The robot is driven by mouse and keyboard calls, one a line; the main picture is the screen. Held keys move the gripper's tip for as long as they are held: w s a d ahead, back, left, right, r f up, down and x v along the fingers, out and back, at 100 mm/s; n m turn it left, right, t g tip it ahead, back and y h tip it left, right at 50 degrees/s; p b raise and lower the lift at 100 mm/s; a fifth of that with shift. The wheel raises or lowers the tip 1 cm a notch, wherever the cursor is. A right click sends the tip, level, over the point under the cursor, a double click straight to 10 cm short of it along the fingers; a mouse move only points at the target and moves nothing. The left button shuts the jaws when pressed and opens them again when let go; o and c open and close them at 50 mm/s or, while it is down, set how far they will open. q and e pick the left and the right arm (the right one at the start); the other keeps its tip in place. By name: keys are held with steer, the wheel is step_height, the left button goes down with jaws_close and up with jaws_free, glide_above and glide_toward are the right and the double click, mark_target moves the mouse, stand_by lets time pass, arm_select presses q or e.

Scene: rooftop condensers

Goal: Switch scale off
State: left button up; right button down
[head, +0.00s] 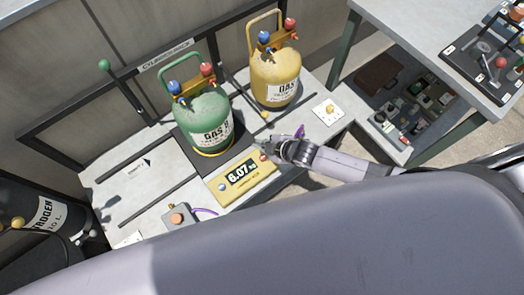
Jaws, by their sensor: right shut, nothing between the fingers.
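The scale's yellow display unit (246,188) sits at the front of the bench and reads 6.07, so its display is lit. A dark platform (231,155) lies behind it with a green gas cylinder (206,118) standing on it. My right gripper (263,149) is shut and empty at the back right of the display unit, by its upper right corner. I cannot tell whether its fingertips touch the unit. The gripper and wrist may cover part of that corner, and I cannot make out a switch there. My left gripper is not in view.
A yellow gas cylinder (276,78) stands at the back right. A small box with a red-orange button (178,217) is left of the display. A white plate with a yellow knob (329,111) is at right. A black nitrogen cylinder (42,222) stands at far left.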

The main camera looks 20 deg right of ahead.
steer(key=b, duration=0.8)
glide_above(262, 159)
step_height(262, 159, down, 8)
steer(key=shift+f, duration=0.1)
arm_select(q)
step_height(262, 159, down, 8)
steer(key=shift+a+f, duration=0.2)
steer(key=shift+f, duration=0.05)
arm_select(e)
steer(key=shift+f, duration=0.35)
arm_select(q)
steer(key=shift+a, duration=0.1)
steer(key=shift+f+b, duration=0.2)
steer(key=shift+b, duration=0.25)
arm_select(e)
steer(key=shift+f, duration=0.4)
